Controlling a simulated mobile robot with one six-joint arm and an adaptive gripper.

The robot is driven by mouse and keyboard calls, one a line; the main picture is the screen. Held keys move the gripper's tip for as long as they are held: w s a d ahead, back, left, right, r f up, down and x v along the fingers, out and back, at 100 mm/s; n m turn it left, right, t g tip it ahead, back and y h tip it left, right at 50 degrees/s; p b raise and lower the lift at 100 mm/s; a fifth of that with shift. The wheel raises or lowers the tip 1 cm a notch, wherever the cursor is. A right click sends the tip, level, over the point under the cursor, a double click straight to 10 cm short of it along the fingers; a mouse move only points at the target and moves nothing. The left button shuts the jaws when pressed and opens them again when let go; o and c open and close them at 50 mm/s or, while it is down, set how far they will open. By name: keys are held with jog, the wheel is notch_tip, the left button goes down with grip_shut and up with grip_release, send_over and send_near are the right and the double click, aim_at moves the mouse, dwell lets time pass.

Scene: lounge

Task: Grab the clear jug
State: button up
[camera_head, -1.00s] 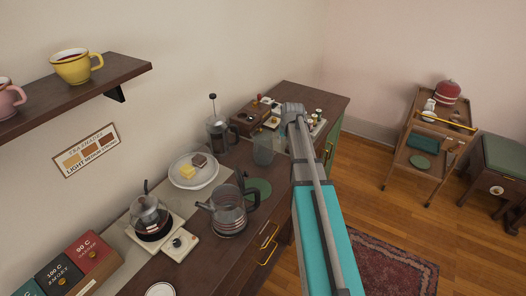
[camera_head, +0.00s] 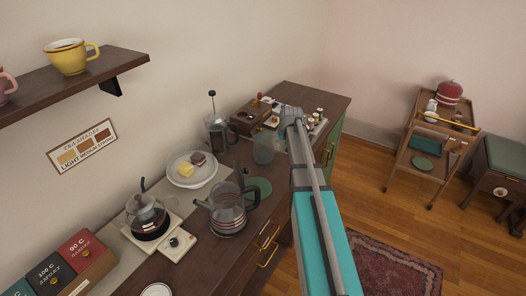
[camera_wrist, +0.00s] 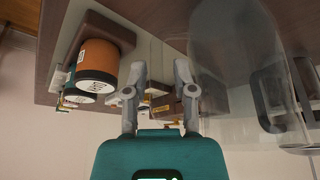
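The clear jug (camera_head: 264,150) stands on the dark wooden counter (camera_head: 222,262), left of the end of my arm in the head view. In the wrist view, a large see-through body, apparently the jug (camera_wrist: 228,50), fills the right side, close beside my gripper (camera_wrist: 161,72). A grey handle shape shows through or beside it. My gripper's fingers are spread with no object held between them. In the head view the fingers are hidden behind my arm.
A glass kettle (camera_head: 228,216), a plate (camera_head: 180,180) with cakes, a French press (camera_head: 216,134) and a coffee pot (camera_head: 147,216) share the counter. A shelf (camera_head: 75,84) overhangs at left.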

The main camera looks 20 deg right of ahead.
jog(key=shift+w+f+b, duration=0.25)
jog(key=shift+f+b, duration=0.1)
jog(key=shift+f, duration=0.3)
grip_shut()
